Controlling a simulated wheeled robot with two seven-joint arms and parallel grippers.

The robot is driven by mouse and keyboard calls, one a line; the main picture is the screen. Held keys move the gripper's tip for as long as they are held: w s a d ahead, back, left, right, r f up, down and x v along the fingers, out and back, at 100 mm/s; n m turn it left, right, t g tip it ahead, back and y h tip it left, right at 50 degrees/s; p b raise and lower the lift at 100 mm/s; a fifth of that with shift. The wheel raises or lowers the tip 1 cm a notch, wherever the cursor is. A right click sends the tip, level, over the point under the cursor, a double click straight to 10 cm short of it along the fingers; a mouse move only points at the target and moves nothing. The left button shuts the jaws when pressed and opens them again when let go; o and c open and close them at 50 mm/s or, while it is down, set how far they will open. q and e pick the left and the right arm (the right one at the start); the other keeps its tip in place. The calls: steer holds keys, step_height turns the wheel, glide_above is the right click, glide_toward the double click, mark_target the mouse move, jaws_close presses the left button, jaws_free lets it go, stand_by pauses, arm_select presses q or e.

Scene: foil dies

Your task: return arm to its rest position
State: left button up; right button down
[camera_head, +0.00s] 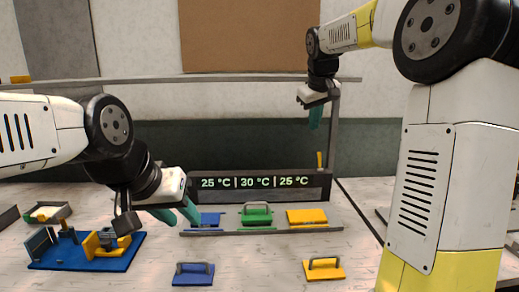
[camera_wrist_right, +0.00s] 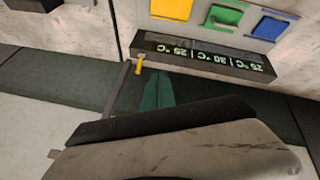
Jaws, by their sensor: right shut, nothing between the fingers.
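My right gripper (camera_head: 315,118) is raised high above the back of the table, near the grey upright post, with its teal fingers pointing down. It is shut and empty, and its closed fingers also show in the right wrist view (camera_wrist_right: 157,92). Nothing touches it. My left gripper (camera_head: 184,221) hangs low at the left end of the plate station. Its teal fingers look apart, with nothing visible between them. They appear just in front of or beside the blue die (camera_head: 209,219); I cannot tell whether they touch it.
The temperature display (camera_head: 255,183) stands behind a grey station with green (camera_head: 256,216) and yellow (camera_head: 306,216) dies. Loose blue (camera_head: 193,274) and yellow (camera_head: 324,269) handled blocks lie in front. A blue fixture (camera_head: 75,258) and a small tray (camera_head: 48,213) are left. A grey rail (camera_head: 215,79) crosses behind.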

steer(key=s+a+f+m+y, duration=0.1)
steer(key=s+f, duration=0.2)
steer(key=s, duration=0.7)
steer(key=s+a+f+m+y, duration=0.1)
steer(key=s+f, duration=0.3)
steer(key=s, duration=0.6)
steer(key=s+a+f+m+y, duration=0.1)
steer(key=s+f+m, duration=0.1)
steer(key=s, duration=0.9)
steer(key=shift+a+f, duration=0.3)
steer(key=shift+f, duration=0.55)
steer(key=shift+s, duration=0.1)
